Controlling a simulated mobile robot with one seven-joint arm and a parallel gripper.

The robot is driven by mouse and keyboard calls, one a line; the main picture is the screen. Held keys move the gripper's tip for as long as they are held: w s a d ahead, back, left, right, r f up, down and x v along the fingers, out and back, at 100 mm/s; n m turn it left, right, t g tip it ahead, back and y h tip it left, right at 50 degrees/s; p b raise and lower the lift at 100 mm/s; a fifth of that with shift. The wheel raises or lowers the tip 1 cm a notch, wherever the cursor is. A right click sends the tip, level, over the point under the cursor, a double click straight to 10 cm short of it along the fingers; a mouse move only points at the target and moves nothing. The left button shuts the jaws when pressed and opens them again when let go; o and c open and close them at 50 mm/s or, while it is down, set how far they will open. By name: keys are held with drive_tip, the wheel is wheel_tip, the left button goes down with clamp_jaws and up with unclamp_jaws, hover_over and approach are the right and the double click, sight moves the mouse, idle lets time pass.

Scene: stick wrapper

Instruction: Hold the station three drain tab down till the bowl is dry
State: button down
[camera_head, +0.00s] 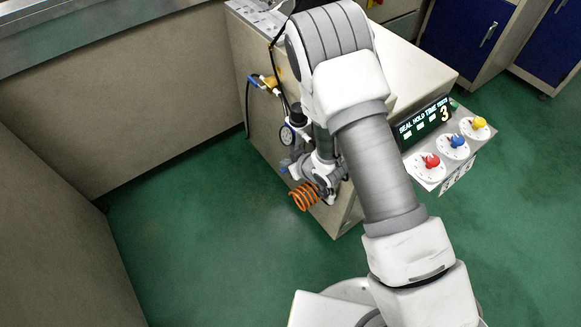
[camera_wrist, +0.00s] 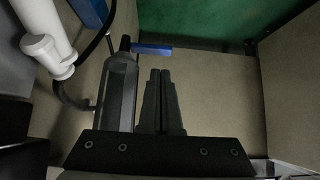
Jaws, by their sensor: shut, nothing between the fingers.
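In the wrist view, my gripper (camera_wrist: 160,72) is shut and empty, its two dark fingers side by side. Just past the fingertips is a short blue tab (camera_wrist: 152,48), sticking out to the right from the top of a dark grey faceted bowl (camera_wrist: 120,92). The bowl stands close along the left side of the fingers. I cannot tell whether the fingertips touch the tab. I see no water, and the inside of the bowl does not show. In the head view, my arm hides the gripper, and I cannot make out its fingers.
In the head view, a beige cabinet (camera_head: 245,95) carries a round gauge (camera_head: 287,135) and hoses. An orange coil (camera_head: 303,197) hangs low beside my wrist. A display (camera_head: 425,122) and coloured knobs are at right. Green floor (camera_head: 200,240) is clear at left. The wrist view shows a white pipe (camera_wrist: 45,45).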

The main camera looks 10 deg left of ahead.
sight(303, 138)
drive_tip(key=p+v, duration=0.2)
drive_tip(key=v, duration=0.8)
drive_tip(key=shift+w+r+p, duration=0.2)
drive_tip(key=shift+r+p, duration=0.1)
drive_tip(key=shift+r, duration=0.15)
